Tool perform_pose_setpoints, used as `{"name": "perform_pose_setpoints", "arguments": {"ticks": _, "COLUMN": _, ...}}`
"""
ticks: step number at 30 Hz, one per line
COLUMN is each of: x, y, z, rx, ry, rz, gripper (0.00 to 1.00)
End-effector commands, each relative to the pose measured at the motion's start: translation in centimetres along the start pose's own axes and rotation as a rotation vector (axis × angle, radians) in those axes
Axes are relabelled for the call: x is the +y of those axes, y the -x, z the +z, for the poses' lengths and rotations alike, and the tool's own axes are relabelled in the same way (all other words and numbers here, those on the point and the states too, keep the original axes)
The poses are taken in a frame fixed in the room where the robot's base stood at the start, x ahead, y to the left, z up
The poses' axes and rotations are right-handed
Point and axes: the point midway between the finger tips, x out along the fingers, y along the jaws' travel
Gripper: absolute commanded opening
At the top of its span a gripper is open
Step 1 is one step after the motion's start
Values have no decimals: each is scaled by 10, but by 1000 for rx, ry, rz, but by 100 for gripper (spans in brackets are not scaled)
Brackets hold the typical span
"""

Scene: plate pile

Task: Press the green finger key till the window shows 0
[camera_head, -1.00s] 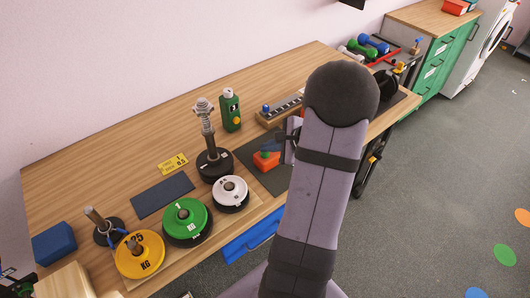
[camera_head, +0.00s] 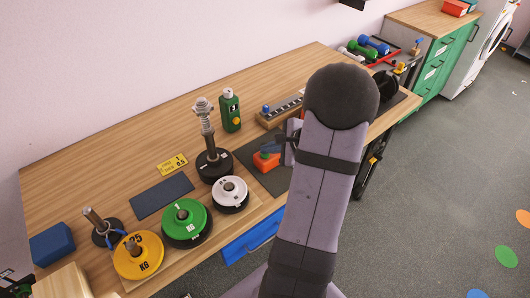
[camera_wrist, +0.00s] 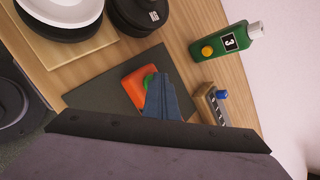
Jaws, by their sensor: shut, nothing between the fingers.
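An orange-red block (camera_head: 266,161) with a green key on top rests on the dark mat (camera_head: 284,182). In the wrist view the green key (camera_wrist: 148,82) is partly covered by my gripper (camera_wrist: 161,78). My gripper's blue-grey fingers are together and empty, their tips over or beside the key; I cannot tell whether they touch it. In the head view my gripper (camera_head: 271,147) is just above the block, partly behind my arm. A green bottle-shaped object (camera_head: 231,112) stands upright beyond the mat. Its black window (camera_wrist: 230,42) shows a white figure that looks like 3.
The green object has a yellow knob (camera_wrist: 207,51). A wooden strip with a blue knob (camera_head: 280,112) lies behind the mat. A dark post on a round base (camera_head: 213,164) and white (camera_head: 230,190), green (camera_head: 186,219) and yellow (camera_head: 138,255) weight plates stand to the left.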

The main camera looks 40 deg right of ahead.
Motion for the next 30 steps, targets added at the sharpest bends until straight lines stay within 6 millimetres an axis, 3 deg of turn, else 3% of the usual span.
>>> {"name": "perform_pose_setpoints", "arguments": {"ticks": 30, "x": -11, "y": 15, "z": 11, "rx": 0, "ry": 0, "rz": 1, "gripper": 0}}
